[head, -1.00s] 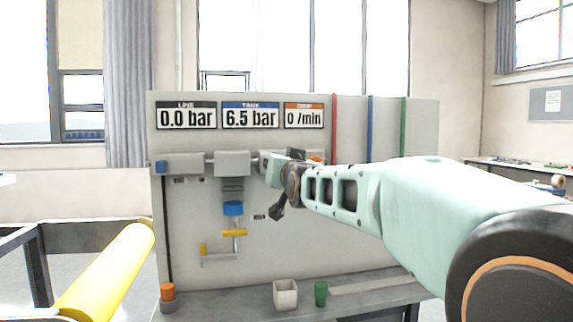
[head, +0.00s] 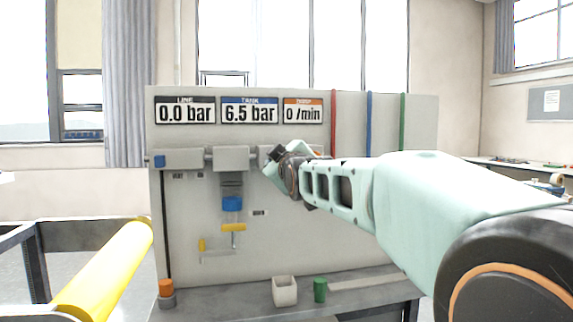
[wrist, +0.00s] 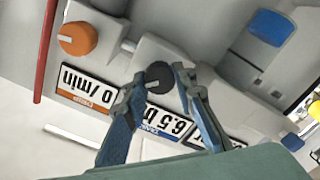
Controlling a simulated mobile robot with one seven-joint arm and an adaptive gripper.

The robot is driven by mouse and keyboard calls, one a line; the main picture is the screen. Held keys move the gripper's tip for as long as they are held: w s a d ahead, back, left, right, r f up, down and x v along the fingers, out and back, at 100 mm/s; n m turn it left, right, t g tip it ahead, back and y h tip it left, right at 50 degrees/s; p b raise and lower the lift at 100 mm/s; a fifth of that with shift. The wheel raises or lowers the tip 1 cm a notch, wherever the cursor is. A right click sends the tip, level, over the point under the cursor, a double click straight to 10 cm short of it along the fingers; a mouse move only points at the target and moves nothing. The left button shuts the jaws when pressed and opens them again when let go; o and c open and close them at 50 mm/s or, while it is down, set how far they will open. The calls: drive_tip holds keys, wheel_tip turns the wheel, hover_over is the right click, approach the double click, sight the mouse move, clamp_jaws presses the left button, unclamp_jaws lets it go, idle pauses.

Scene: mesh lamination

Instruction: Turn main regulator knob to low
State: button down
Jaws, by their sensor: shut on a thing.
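A round black knob (wrist: 160,77) with a pale pointer mark sits on a grey block of the panel in the wrist view. Its label is not readable, and in the head view my gripper hides it. My gripper (wrist: 160,74) has one finger on each side of this knob and is shut on it. In the head view my gripper (head: 280,160) is up against the panel (head: 300,230), right of the middle grey block (head: 231,158). The displays read LINE 0.0 bar (head: 185,112), TANK 6.5 bar (head: 249,112) and 0 /min (head: 303,112).
An orange knob (wrist: 78,38) is close beside the black one. A blue part (head: 232,203) and a yellow handle (head: 233,227) are lower on the panel. A white cup (head: 285,290) and green cup (head: 320,289) stand on the ledge below.

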drive_tip(key=shift+n+b, duration=1.8)
drive_tip(key=shift+n, duration=2.7)
drive_tip(key=c, duration=1.6)
unclamp_jaws()
drive_tip(key=shift+r, duration=0.15)
